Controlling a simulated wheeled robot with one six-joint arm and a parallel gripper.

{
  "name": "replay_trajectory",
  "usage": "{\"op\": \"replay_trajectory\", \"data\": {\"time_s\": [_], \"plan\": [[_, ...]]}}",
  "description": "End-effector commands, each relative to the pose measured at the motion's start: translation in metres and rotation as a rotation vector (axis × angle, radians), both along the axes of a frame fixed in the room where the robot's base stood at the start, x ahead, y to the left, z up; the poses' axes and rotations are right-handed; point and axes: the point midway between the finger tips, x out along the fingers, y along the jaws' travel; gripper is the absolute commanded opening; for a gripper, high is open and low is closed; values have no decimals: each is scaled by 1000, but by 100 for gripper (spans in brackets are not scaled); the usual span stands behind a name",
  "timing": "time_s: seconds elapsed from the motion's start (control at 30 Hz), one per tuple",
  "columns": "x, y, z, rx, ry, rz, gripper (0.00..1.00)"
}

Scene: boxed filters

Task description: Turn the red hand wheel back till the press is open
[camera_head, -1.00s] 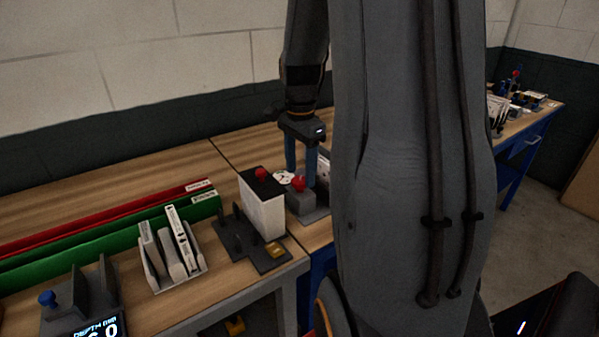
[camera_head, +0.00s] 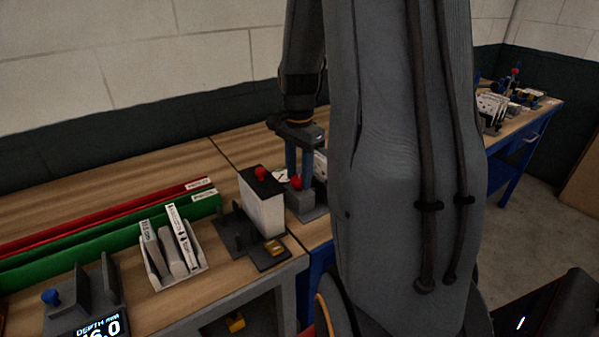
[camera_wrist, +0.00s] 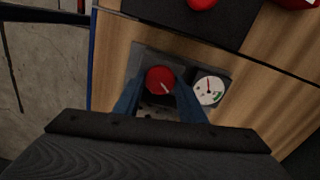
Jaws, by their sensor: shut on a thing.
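The red hand wheel (camera_head: 296,181) sits on top of the grey press (camera_head: 308,202) at the right end of the near bench. My gripper (camera_head: 299,172) reaches down over it with blue fingers. In the wrist view the fingers of my gripper (camera_wrist: 160,84) lie on either side of the red wheel (camera_wrist: 159,77), shut on it. A white line shows on the wheel's top. A round white gauge (camera_wrist: 209,91) with a red needle and a green patch stands beside the wheel. The press's jaw is hidden, so its opening cannot be told.
A white box (camera_head: 263,207) with a dark top and red knob stands close left of the press. A rack of filters (camera_head: 172,243), a green bin (camera_head: 110,237) and a depth gauge (camera_head: 82,306) are further left. My arm blocks much of the right side.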

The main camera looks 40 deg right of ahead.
Motion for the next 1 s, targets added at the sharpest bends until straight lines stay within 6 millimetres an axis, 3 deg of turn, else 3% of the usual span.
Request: {"op": "replay_trajectory", "data": {"time_s": [0.33, 0.77, 0.8, 0.9, 1.0], "plan": [[-1, 0, 2, 1, 1, 340, 15], [0, 0, 1, 0, 0, 395, 15], [0, 0, 1, 0, 0, 395, 42], [0, 0, 1, 0, 0, 395, 56], [0, 0, 0, 0, 0, 394, 56]]}}
